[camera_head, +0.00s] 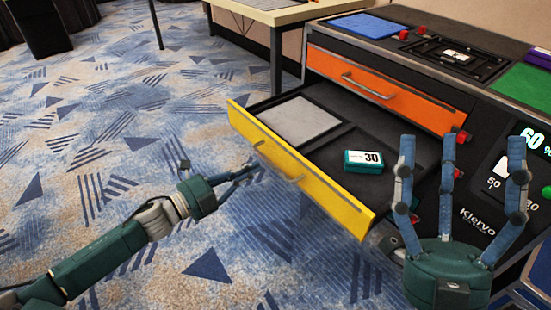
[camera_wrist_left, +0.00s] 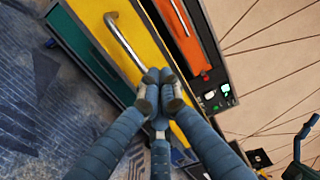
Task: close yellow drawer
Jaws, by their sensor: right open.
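The yellow drawer (camera_head: 300,172) is pulled well out of the black cabinet. Its front carries a metal bar handle (camera_head: 278,163), also seen in the left wrist view (camera_wrist_left: 126,45). Inside lie a light grey panel (camera_head: 298,120) and a small green box (camera_head: 363,161) marked 30. My left gripper (camera_head: 255,168) is beside the drawer front near its left part. In the left wrist view its fingertips (camera_wrist_left: 160,86) are together, empty, over the yellow front beside the handle; contact cannot be told. My right gripper (camera_head: 460,145) is open and empty, fingers up, right of the drawer.
An orange drawer (camera_head: 385,88) above is shut. The cabinet top holds a blue panel (camera_head: 368,26), a green panel (camera_head: 522,85) and a black device (camera_head: 458,56). A table (camera_head: 262,12) stands behind. Carpet (camera_head: 110,170) at left is clear.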

